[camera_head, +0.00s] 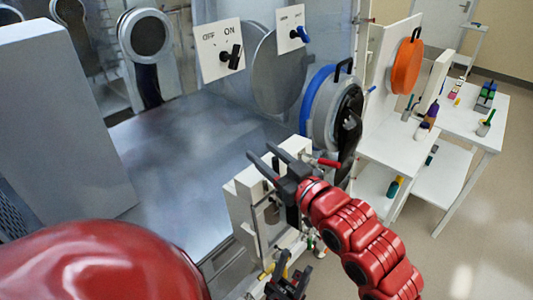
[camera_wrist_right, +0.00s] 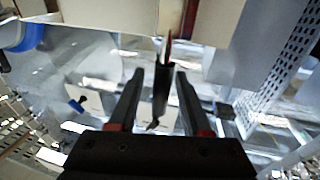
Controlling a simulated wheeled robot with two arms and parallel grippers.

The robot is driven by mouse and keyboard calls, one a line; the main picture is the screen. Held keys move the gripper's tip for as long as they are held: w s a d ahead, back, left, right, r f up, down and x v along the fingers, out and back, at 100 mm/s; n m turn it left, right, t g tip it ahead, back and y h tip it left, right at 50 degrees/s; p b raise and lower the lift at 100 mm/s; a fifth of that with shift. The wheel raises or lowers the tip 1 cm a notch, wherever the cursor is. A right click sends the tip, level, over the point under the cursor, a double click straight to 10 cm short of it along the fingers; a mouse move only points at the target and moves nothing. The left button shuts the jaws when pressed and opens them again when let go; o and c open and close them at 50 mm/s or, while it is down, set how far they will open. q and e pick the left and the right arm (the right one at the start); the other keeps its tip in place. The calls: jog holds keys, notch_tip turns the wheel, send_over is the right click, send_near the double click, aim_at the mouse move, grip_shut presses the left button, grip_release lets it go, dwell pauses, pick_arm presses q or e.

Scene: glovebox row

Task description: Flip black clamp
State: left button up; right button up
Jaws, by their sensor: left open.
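A dark upright piece that looks like the black clamp (camera_wrist_right: 161,92) stands between the fingers of my right gripper (camera_wrist_right: 159,74) in the right wrist view, with a gap on both sides. A thin red tip shows above it. In the head view my right gripper (camera_head: 259,149) has its fingers spread at the top of a white block (camera_head: 242,203); the clamp cannot be made out there. My left gripper (camera_head: 291,269), black, is low at the bottom edge of the head view, below the right one, and is open. What lies between its fingers is not clear.
A red handle (camera_head: 328,162) sticks out beside the right gripper. The grey metal floor (camera_head: 190,150) left of the block is bare. A white table (camera_head: 465,120) stands at right.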

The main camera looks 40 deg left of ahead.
grip_shut()
dwell(1.3)
